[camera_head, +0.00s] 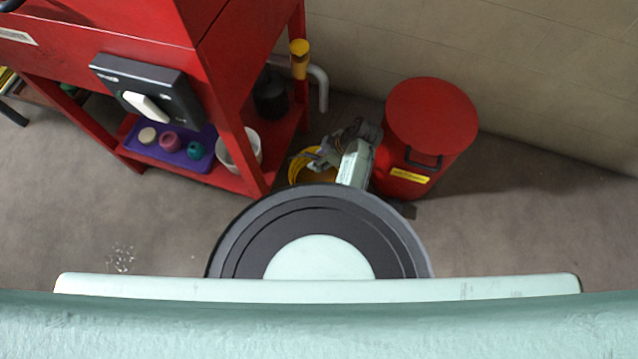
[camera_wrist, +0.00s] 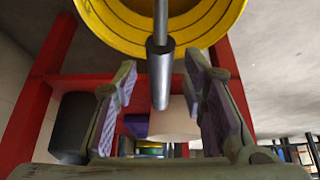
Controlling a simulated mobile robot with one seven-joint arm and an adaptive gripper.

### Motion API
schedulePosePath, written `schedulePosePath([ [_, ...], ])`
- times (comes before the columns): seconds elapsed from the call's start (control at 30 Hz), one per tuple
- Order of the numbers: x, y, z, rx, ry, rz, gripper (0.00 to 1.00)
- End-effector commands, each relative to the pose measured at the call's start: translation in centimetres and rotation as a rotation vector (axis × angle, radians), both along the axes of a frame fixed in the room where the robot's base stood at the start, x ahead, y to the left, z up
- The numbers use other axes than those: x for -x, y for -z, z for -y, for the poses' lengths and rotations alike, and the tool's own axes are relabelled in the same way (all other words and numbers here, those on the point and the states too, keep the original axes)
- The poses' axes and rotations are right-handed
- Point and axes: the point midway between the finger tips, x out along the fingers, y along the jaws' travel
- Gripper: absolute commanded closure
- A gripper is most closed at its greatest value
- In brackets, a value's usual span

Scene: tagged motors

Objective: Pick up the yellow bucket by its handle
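The yellow bucket (camera_head: 297,166) stands on the floor beside the red cart, partly hidden by my arm in the head view. In the wrist view the bucket's ringed yellow body (camera_wrist: 215,22) fills the top. Its grey metal handle with a thicker grip (camera_wrist: 160,75) runs down the middle of that view. My gripper (camera_wrist: 160,95) is open, with one padded finger on each side of the grip. Gaps show between the grip and both fingers. In the head view my gripper (camera_head: 322,152) is over the bucket, and its fingers are hard to make out.
The red cart (camera_head: 233,135) stands close on the left, with a purple tray (camera_head: 168,155) and a white container (camera_head: 240,150) on its lower shelf. A red drum (camera_head: 430,125) stands close on the right. A wall is behind. Bare floor lies at far left and right.

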Motion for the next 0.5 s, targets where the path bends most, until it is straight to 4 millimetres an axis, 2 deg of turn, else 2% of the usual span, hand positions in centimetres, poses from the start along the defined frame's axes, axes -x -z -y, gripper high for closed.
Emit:
schedulePosePath([
  [0.3,-0.09,0.51,-0.29,0.000,-0.001,0.000,0.62],
  [0.5,-0.08,0.50,-0.29,0.000,-0.001,0.000,0.76],
])
